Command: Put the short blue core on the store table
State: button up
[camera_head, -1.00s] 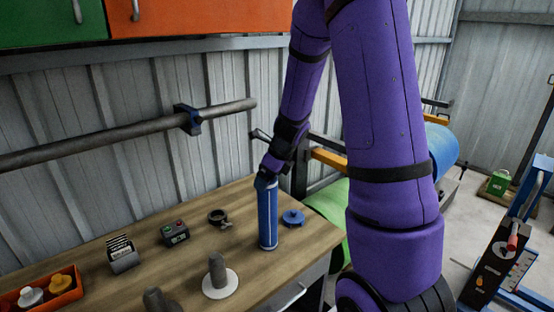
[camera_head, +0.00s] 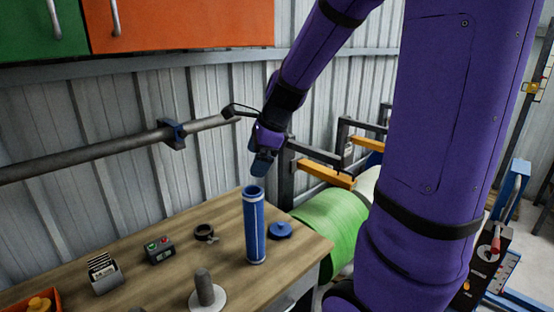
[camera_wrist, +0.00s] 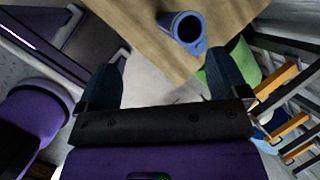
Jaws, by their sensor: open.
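The short blue core (camera_head: 254,228) stands upright on the wooden table (camera_head: 180,262), near its right end. Its hollow open top shows. In the wrist view the core (camera_wrist: 183,28) shows from above at the top, beyond the fingertips. My gripper (camera_head: 262,165) is above the core and apart from it. In the wrist view my gripper (camera_wrist: 165,85) has its two dark fingers spread wide, with nothing between them.
A blue flanged piece (camera_head: 280,230) lies right beside the core. A dark ring clamp (camera_head: 205,232), a button box (camera_head: 159,250), a card holder (camera_head: 103,274) and a grey peg on a white disc (camera_head: 206,292) are nearby. A green roll (camera_head: 330,222) lies beyond the table's right end.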

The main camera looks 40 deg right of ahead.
jog(key=s+a+r+n+h, duration=0.1)
jog(key=s+a+r+n, duration=0.3)
jog(key=s+n, duration=0.5)
jog(key=s+a+r+n+t+h, duration=0.1)
jog(key=s+a+r+n, duration=0.4)
jog(key=s+n, duration=0.5)
jog(key=a+n, duration=0.1)
jog(key=n, duration=0.4)
